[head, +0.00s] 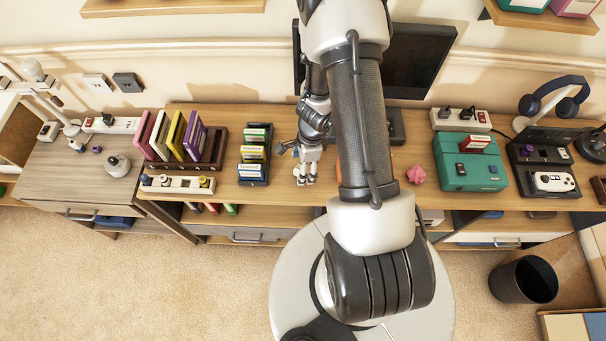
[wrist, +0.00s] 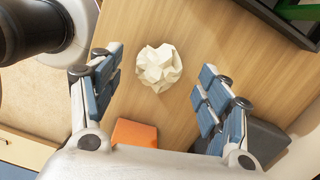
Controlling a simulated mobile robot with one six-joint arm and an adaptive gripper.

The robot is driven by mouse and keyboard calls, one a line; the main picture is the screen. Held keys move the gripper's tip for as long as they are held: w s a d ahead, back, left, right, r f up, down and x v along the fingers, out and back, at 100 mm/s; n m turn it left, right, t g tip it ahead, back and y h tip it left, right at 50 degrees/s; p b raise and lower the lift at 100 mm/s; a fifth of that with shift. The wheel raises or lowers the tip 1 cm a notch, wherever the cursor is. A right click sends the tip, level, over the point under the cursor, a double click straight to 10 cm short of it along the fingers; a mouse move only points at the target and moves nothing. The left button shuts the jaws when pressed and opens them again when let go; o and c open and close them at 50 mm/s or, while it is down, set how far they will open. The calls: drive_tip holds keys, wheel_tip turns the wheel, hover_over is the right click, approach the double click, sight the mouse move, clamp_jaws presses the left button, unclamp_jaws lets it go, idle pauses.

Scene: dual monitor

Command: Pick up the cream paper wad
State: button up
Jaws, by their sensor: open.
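The cream paper wad (wrist: 159,68) is a crumpled ball resting on the wooden desktop in the wrist view. It lies between the lines of my two fingers, near the tips, with bare wood visible on both sides of it. My gripper (wrist: 158,80) is open and empty above the desk, with blue-padded fingers spread apart. In the head view my gripper (head: 305,179) hangs over the middle of the desk, to the right of the cartridge rack. I cannot make out the cream wad there; the gripper or arm probably hides it.
An orange block (wrist: 135,133) and a dark grey object (wrist: 265,140) lie close to the fingers. The cartridge rack (head: 254,183) stands left of the gripper. A pink crumpled wad (head: 416,174) and a teal console (head: 468,172) are to the right. A monitor (head: 418,60) stands behind.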

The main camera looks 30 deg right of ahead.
wheel_tip(320, 180, down, 3)
drive_tip(key=shift+a+f+b, duration=0.1)
drive_tip(key=shift+b, duration=0.8)
drive_tip(key=shift+c, duration=0.5)
drive_tip(key=c, duration=0.7)
